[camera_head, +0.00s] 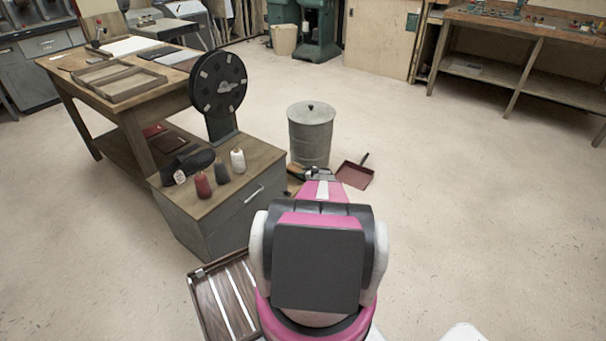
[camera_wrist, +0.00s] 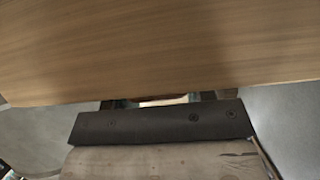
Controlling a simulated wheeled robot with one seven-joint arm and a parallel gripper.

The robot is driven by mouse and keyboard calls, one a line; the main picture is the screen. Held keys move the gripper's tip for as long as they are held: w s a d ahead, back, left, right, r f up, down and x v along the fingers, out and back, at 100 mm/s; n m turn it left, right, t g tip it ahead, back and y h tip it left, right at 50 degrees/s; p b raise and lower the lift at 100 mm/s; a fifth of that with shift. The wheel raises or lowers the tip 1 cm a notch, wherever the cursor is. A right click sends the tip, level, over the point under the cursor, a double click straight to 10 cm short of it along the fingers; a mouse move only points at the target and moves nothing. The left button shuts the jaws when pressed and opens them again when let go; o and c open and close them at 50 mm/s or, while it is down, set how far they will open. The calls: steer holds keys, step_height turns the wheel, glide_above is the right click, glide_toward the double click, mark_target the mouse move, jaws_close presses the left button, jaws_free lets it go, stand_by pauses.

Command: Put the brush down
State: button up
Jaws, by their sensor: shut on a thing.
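My gripper (camera_head: 308,174) is shut on the brush (camera_head: 296,172), beside the base of the grey metal bin. In the head view the brush is small, brown and dark, and partly hidden by my arm. In the wrist view a broad wooden surface, which looks like the brush's back (camera_wrist: 160,45), fills the upper part. The fingers of my gripper (camera_wrist: 165,100) show just under its edge. The bristles are hidden there. I cannot tell whether the brush touches the floor.
The grey bin (camera_head: 311,138) stands just behind my gripper. A red dustpan (camera_head: 355,175) lies on the floor to its right. A cabinet (camera_head: 240,203) with thread spools and a shoe is close on the left. Open floor (camera_head: 470,200) lies to the right.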

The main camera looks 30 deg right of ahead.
steer(key=shift+f, duration=0.25)
steer(key=o, duration=1)
steer(key=shift+s+r, duration=0.1)
steer(key=shift+r, duration=0.65)
steer(key=v, duration=1.1)
steer(key=shift+s+d, duration=0.2)
steer(key=shift+s, duration=0.05)
steer(key=shift+s, duration=0.1)
